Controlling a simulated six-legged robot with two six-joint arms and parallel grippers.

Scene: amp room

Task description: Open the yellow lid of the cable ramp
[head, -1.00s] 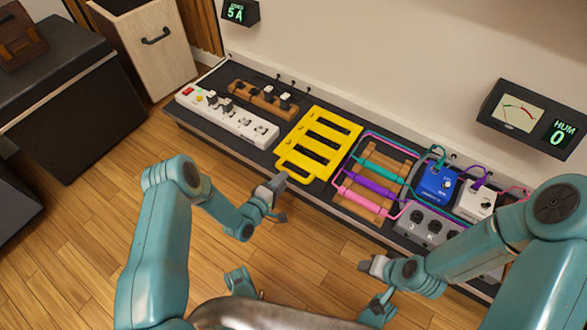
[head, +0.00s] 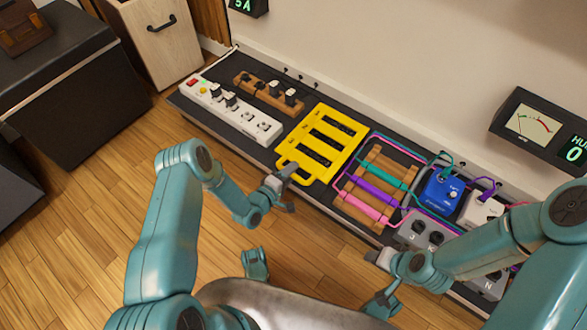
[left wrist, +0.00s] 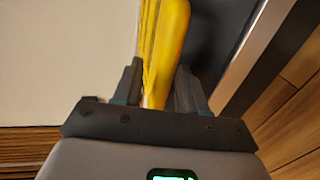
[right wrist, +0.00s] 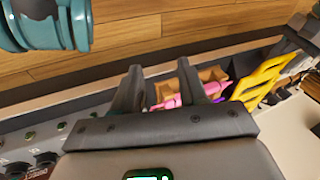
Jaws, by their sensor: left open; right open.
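The yellow lid (head: 347,150) lies flat on the dark board, with dark slots showing through it and a loop-shaped handle (head: 299,180) on its front edge. My left gripper (head: 286,188) is open at this handle. In the left wrist view a yellow bar (left wrist: 167,45) runs between the two open fingers (left wrist: 158,85); I cannot tell whether they touch it. My right gripper (head: 376,258) is open and empty in front of the board. The right wrist view shows its parted fingers (right wrist: 160,68), with the yellow lid (right wrist: 262,80) farther off to the right.
A white power strip (head: 233,112) and a wooden block with plugs (head: 262,92) lie left of the lid. A wooden rack with coloured cables (head: 372,185), a blue pedal (head: 440,190) and grey boxes are to its right. Wooden floor (head: 75,225) is clear at left.

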